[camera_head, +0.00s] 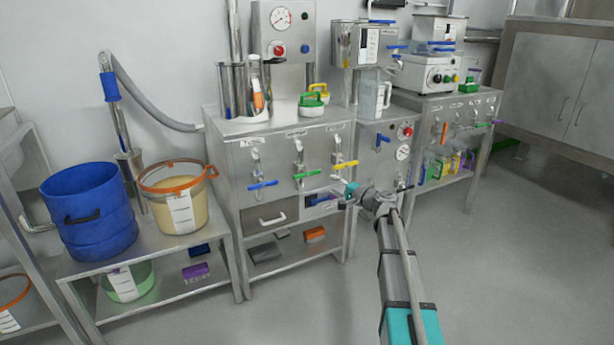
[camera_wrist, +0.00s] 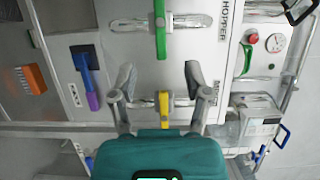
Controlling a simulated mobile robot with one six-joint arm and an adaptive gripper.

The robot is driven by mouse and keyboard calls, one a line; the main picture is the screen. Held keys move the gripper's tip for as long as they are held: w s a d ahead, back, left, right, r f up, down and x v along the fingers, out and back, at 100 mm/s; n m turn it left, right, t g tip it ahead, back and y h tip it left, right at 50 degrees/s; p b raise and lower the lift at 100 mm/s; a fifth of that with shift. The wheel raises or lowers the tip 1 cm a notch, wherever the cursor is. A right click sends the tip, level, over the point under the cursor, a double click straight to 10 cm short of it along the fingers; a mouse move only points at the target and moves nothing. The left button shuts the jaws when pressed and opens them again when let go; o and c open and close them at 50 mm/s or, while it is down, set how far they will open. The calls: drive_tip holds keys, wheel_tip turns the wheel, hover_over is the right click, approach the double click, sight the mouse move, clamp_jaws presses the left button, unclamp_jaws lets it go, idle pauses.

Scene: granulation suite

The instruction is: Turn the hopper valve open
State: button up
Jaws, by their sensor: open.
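The hopper valve is the green-handled valve (camera_wrist: 160,28) beside the label HOPPER (camera_wrist: 225,20), at the top of the wrist view. In the head view its green handle (camera_head: 307,174) lies crosswise to its short upright pipe, in the middle of the cabinet's three front valves. My gripper (camera_wrist: 160,74) is open and empty. In the wrist view, the yellow valve handle (camera_wrist: 164,108) shows between its fingers, and the green one lies beyond the fingertips. In the head view my gripper (camera_head: 352,193) is in front of the cabinet's right side, right of and below the green handle.
The blue handle (camera_head: 262,185) is left of the green one and the yellow handle (camera_head: 345,164) right of it, close on the steel cabinet (camera_head: 235,165). A blue drum (camera_head: 88,215) stands on the left table. Open floor (camera_head: 480,270) lies at the right.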

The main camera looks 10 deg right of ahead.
sight(309, 175)
drive_tip(key=x, duration=1.2)
drive_tip(key=shift+c, duration=0.2)
clamp_jaws()
